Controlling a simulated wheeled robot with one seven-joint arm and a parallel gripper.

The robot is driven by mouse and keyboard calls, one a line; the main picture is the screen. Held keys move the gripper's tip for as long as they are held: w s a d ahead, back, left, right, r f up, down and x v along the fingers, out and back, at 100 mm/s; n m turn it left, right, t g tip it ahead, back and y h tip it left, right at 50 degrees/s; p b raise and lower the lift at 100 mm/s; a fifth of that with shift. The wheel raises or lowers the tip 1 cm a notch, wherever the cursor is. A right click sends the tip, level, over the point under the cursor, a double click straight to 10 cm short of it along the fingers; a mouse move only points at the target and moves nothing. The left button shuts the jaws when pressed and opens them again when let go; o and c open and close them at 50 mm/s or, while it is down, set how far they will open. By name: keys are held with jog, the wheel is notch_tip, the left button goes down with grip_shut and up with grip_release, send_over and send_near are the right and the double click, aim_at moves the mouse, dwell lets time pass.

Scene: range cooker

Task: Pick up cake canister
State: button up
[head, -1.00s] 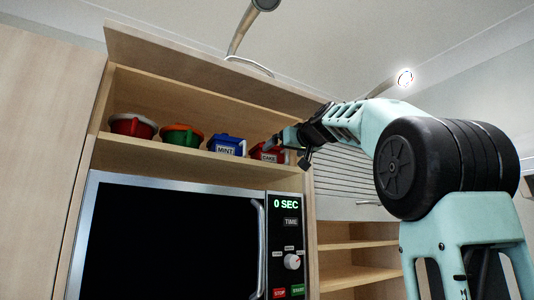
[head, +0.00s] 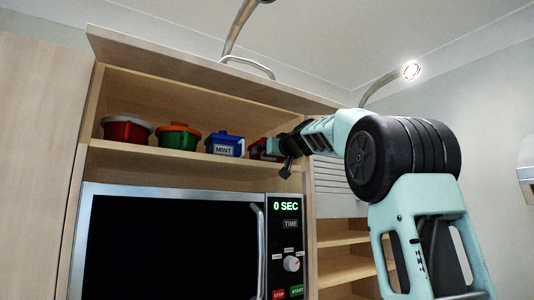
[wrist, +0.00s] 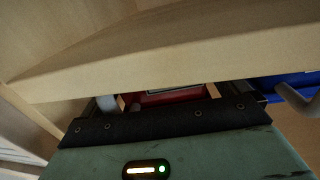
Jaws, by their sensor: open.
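The red cake canister (head: 255,146) stands at the right end of the open cupboard shelf. In the head view my gripper hides most of it, including its label. In the wrist view its red body (wrist: 165,97) shows between my two fingertips. My gripper (head: 266,150) is open at the canister, reaching in from the right; its fingers also show in the wrist view (wrist: 168,95). I cannot tell whether either finger touches the canister.
The blue MINT canister (head: 224,145) stands just left of the cake canister. The shelf (head: 180,160) runs above a microwave (head: 170,245). A raised cupboard door (head: 190,62) hangs overhead.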

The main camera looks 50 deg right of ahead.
jog(key=c, duration=0.9)
jog(key=shift+c, duration=0.2)
jog(key=shift+b, duration=0.75)
jog(key=b+v, duration=0.9)
jog(key=v, duration=0.9)
jog(key=shift+b, duration=0.3)
jog(key=shift+a+r, duration=0.1)
